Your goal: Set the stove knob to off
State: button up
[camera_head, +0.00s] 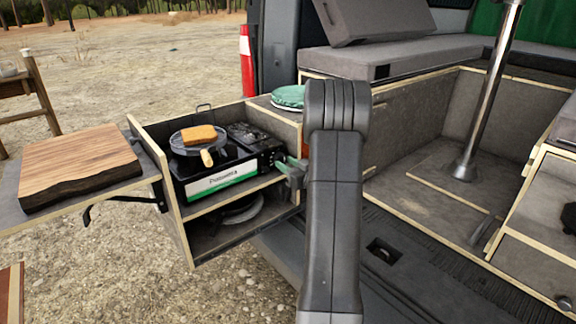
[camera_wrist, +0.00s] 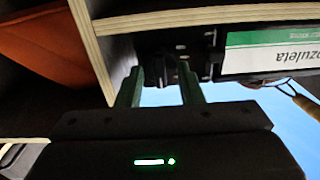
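The black camping stove (camera_head: 222,172), with a white and green label on its front, sits on the upper shelf of the pull-out box. Its right front end is partly covered by my gripper (camera_head: 291,165), and I cannot make out the knob in the head view. In the wrist view my gripper (camera_wrist: 159,72) has its two green fingers apart, pointing at the dark stove front left of the label (camera_wrist: 273,58). A dark shape, likely the stove knob (camera_wrist: 160,73), shows between the fingertips. Contact and the knob's setting cannot be told.
A pan (camera_head: 181,146) with toast (camera_head: 198,133) stands on the stove, its handle over the front edge. The wooden box (camera_head: 172,204) encloses the stove closely. A cutting board (camera_head: 78,163) lies on the side flap at left. A green round item (camera_head: 289,96) sits behind my gripper.

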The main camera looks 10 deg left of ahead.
jog(key=v, duration=1.3)
jog(key=shift+s+d, duration=0.2)
jog(key=shift+d, duration=0.1)
jog(key=shift+a, duration=0.1)
jog(key=x, duration=1.3)
jog(key=shift+w+a, duration=0.25)
jog(key=shift+s+d, duration=0.1)
jog(key=shift+d, duration=0.05)
